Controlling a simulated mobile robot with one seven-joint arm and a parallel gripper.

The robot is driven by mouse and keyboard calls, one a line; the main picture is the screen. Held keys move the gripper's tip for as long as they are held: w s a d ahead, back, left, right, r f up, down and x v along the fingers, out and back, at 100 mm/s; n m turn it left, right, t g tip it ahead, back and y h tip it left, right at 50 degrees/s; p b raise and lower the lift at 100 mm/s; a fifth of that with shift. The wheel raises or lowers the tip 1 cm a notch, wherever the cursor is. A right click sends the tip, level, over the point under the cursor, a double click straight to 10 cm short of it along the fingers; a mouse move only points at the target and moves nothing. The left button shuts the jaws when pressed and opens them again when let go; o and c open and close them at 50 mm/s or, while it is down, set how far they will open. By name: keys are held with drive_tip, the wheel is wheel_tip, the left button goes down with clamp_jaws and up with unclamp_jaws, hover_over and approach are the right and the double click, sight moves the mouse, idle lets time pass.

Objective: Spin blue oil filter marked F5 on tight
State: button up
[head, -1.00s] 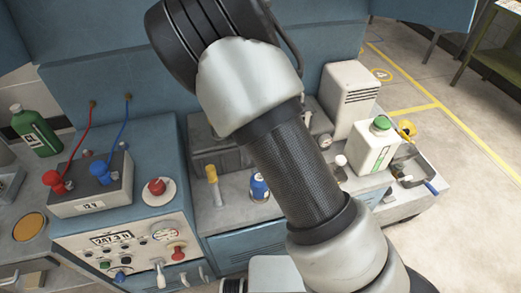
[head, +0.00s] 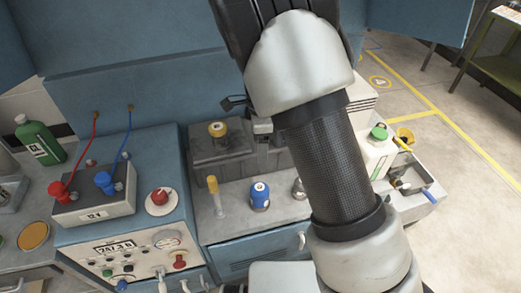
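A blue oil filter (head: 260,196) with a white label stands upright on the grey bench top, in the middle of the head view. The label is too small to read for certain. My arm crosses the right half of the view, to the right of the filter and apart from it. A yellow-capped part (head: 218,130) sits on the dark grey block behind the filter. I cannot tell whether the filter's mount is in view.
A yellow-handled tool (head: 214,193) stands just left of the filter. A 12 V battery (head: 95,197) with red and blue clamps and a control panel (head: 140,250) are at left. A white jug (head: 378,150) and a tray (head: 412,178) are at right, partly behind my arm.

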sight(260, 196)
drive_tip(key=n+b, duration=0.1)
drive_tip(key=n, duration=0.6)
drive_tip(key=shift+o, duration=0.3)
wheel_tip(260, 196, down, 8)
drive_tip(key=n+b, duration=0.5)
drive_tip(key=b, duration=0.2)
drive_tip(key=shift+s+d+f+g+b, duration=0.15)
drive_tip(key=shift+s+f+g+b, duration=0.05)
drive_tip(key=shift+s+g+b, duration=0.1)
drive_tip(key=f+n+b, duration=0.1)
drive_tip(key=f, duration=0.5)
drive_tip(key=f+b, duration=0.1)
drive_tip(key=f, duration=0.5)
drive_tip(key=f+n+b, duration=0.1)
drive_tip(key=f, duration=0.5)
drive_tip(key=shift+w+a+n+b, duration=0.25)
drive_tip(key=shift+w+n+b, duration=0.05)
drive_tip(key=shift+w+b, duration=0.1)
